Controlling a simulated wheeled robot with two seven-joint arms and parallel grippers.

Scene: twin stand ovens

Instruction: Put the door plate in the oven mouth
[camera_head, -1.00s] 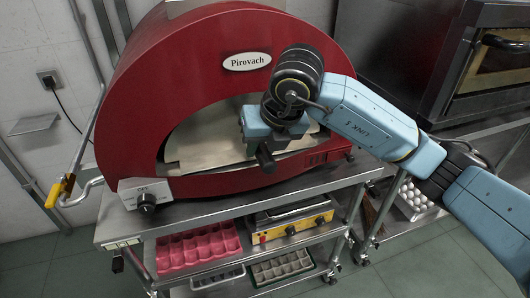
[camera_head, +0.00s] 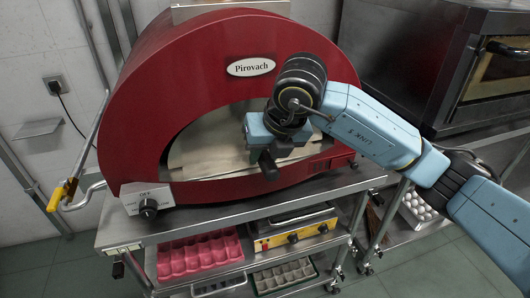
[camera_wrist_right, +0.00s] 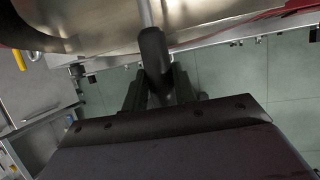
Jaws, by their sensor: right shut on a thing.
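The door plate (camera_head: 207,138) is a pale beige metal sheet in the arched mouth of the red oven (camera_head: 130,125). My right arm and gripper hide its right part. The right gripper (camera_head: 267,160) is in front of the mouth's right half and is shut on the plate's handle. In the right wrist view the bare metal plate (camera_wrist_right: 215,22) spans the top, and a dark handle (camera_wrist_right: 153,50) stands between the fingers. How far the plate sits inside the mouth, and whether it touches the rim, I cannot tell. My left gripper is out of view.
The oven stands on a steel trolley (camera_head: 210,222) with a pink tray (camera_head: 198,258) and a yellow-fronted appliance (camera_head: 292,232) on the shelf below. A control box (camera_head: 147,200) and a yellow-handled rod (camera_head: 62,194) are at the left. A dark oven (camera_head: 415,60) stands at right.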

